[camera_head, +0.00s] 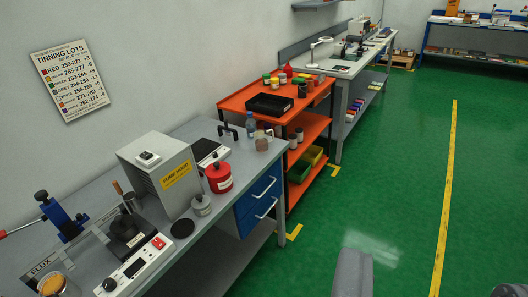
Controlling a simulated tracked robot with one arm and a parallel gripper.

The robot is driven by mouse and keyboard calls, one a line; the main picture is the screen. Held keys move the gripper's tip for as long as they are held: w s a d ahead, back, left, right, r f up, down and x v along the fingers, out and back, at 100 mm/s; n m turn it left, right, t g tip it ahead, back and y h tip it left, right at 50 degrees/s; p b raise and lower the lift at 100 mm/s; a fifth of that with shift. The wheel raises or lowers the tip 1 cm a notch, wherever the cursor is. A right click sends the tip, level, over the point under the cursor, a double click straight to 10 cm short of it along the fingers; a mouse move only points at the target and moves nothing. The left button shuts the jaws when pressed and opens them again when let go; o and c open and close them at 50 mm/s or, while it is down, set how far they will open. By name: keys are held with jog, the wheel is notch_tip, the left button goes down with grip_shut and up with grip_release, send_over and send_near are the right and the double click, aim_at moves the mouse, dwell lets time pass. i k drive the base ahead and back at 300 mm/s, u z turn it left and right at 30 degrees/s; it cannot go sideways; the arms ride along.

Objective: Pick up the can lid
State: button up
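A flat dark round disc (182,228) lies on the grey workbench (215,215), in front of the grey fume hood box; it looks like the can lid, but I cannot read any detail on it. An open-topped jar with amber contents (53,285) stands at the bottom left, by a FLUX label. A grey part of my gripper (352,272) shows at the bottom edge, over the floor, well right of the bench and apart from the disc. Its fingertips are not clearly visible.
The fume hood box (162,175), a white control unit (133,268) and a blue-and-red lever tool (62,215) crowd the bench. An orange cart (235,102) with a black tray (269,104) stands beyond. The green floor (400,180) is clear on the right.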

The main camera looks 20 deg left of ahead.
aim_at(219, 169)
jog(key=i, duration=1.35)
jog(key=u, duration=0.85)
jog(key=i, duration=0.75)
jog(key=u, duration=0.4)
jog(key=k, duration=0.9)
jog(key=u, duration=0.2)
jog(key=i, duration=0.9)
jog(key=z, duration=0.1)
